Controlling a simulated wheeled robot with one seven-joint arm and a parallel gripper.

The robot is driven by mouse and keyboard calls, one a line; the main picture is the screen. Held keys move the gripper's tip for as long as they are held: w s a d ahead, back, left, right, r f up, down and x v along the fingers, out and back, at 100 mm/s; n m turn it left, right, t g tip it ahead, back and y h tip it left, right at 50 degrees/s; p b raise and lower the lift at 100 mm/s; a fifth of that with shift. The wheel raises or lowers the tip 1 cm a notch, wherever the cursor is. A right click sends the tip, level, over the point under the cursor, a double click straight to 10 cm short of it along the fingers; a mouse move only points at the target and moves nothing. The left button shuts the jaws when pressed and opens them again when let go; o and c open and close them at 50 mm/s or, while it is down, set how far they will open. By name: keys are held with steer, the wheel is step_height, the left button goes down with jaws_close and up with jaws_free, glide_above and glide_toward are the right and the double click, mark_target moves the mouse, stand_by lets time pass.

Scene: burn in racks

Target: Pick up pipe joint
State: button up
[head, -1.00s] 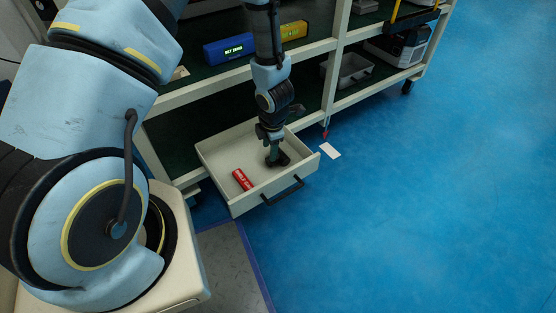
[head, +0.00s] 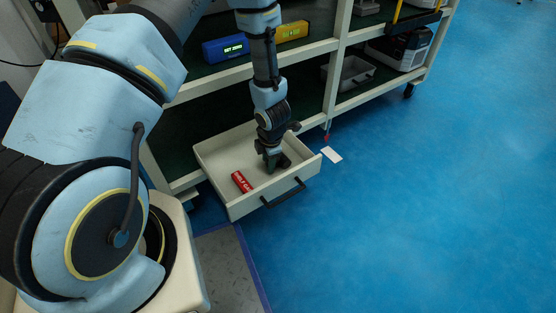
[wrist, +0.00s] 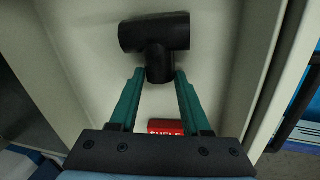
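The pipe joint (wrist: 155,37) is a black T-shaped piece lying on the pale drawer floor, at the top middle of the wrist view. My gripper (wrist: 160,76) is open, with its two green fingers pointing at the joint. The end of the joint's stem lies between the fingertips, with a narrow gap on each side. In the head view my gripper (head: 271,167) reaches down into the pulled-out drawer (head: 215,172). The joint shows there only as a dark shape (head: 284,162) by the fingers, partly hidden.
A red labelled object (head: 242,181) lies in the drawer, left of my gripper. The drawer walls and black handle (head: 284,193) are close around. Above stands a rack with a blue box (head: 226,48) and a yellow box (head: 292,31). Blue floor at right is open, with a white card (head: 332,154).

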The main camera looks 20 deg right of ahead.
jaws_close()
